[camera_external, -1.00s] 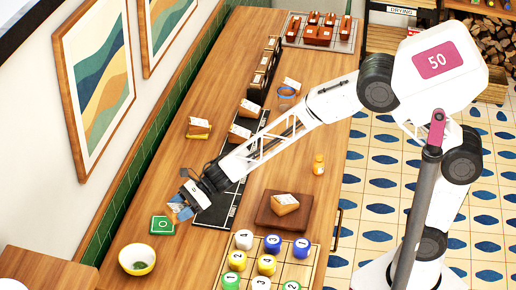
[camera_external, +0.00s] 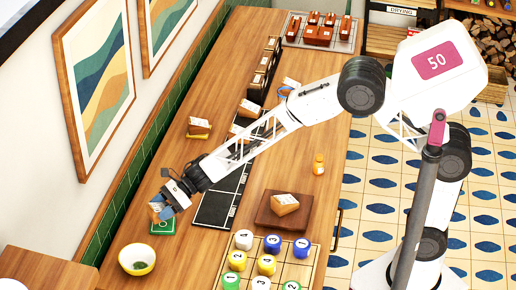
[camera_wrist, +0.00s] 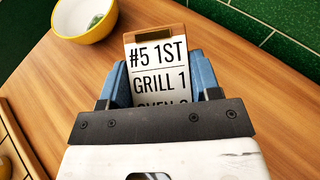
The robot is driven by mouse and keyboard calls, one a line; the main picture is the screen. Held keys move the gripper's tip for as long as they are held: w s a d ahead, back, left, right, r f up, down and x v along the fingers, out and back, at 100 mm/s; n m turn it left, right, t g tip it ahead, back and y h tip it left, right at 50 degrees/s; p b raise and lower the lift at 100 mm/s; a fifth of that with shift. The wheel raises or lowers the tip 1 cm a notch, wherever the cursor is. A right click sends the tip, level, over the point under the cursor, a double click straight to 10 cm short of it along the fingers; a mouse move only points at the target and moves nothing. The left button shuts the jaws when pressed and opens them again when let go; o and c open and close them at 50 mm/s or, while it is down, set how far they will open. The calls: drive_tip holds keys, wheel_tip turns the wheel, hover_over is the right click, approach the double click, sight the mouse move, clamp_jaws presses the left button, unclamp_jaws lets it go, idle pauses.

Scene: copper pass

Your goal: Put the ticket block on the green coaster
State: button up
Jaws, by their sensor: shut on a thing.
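My gripper (camera_external: 168,206) is shut on a wooden ticket block (camera_external: 156,212) with a white printed face. In the wrist view the block (camera_wrist: 155,65) reads "#5 1ST GRILL 1" and sits between the blue fingers of my gripper (camera_wrist: 160,85). The green coaster (camera_external: 163,228) lies on the table near the wall, and the block is over or just beyond its upper edge in the external view. Part of the coaster is hidden by my gripper and the block. I cannot tell whether the block touches it. The coaster does not show in the wrist view.
A yellow-rimmed bowl (camera_external: 137,259) stands close to the coaster. A dark strip (camera_external: 218,207) with other ticket blocks runs along the table. A brown board (camera_external: 270,216) holds another block. Numbered pieces stand on a wooden grid (camera_external: 232,280) in front.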

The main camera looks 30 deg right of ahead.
drive_tip(key=shift+f, duration=1.7)
drive_tip(key=shift+f, duration=0.1)
drive_tip(key=o, duration=1)
drive_tip(key=shift+f, duration=0.1)
drive_tip(key=shift+r, duration=0.2)
drive_tip(key=shift+v, duration=6)
